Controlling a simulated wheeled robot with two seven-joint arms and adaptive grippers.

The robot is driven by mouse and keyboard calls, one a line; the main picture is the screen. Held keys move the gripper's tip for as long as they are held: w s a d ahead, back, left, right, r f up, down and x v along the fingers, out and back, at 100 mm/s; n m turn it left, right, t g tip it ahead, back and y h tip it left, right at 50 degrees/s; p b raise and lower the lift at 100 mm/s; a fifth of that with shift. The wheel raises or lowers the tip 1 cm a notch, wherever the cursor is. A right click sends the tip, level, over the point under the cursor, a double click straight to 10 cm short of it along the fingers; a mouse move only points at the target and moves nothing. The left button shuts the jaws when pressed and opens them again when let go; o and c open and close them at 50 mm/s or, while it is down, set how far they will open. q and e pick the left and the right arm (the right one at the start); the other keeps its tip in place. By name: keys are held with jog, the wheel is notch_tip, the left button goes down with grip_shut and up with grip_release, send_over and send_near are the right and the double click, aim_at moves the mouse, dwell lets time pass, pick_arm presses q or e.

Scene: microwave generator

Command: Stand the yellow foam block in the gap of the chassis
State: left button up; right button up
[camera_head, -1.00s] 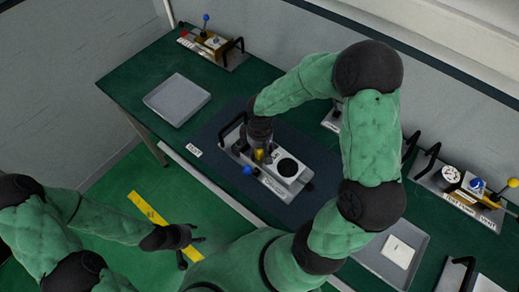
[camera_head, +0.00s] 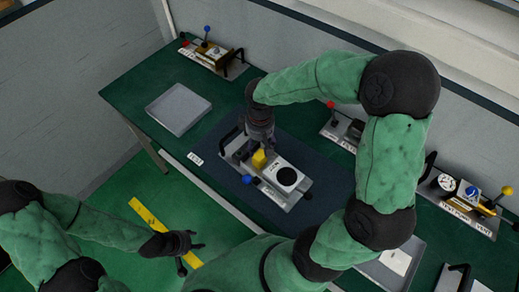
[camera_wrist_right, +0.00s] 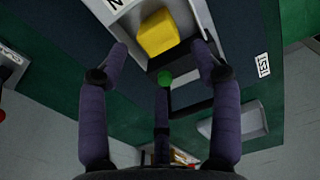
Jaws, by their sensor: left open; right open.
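The yellow foam block (camera_head: 259,159) stands in the grey chassis (camera_head: 273,189), between its left part and the white part with the black disc. Its base is hidden, so I cannot tell how deep it sits. My right gripper (camera_head: 262,146) is open and empty, just above and behind the block. In the right wrist view, the block (camera_wrist_right: 157,30) shows beyond the spread fingers (camera_wrist_right: 160,52), apart from them. My left gripper (camera_head: 190,246) is open and empty, off the table's front edge at the lower left.
The chassis lies on a dark mat (camera_head: 325,182) on the green table. An empty grey tray (camera_head: 178,109) is at the left. Units with knobs and handles stand at the back left (camera_head: 211,56), back (camera_head: 342,127) and right (camera_head: 462,200). My right arm spans the right side.

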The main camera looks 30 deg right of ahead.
jog(key=shift+r, duration=1.05)
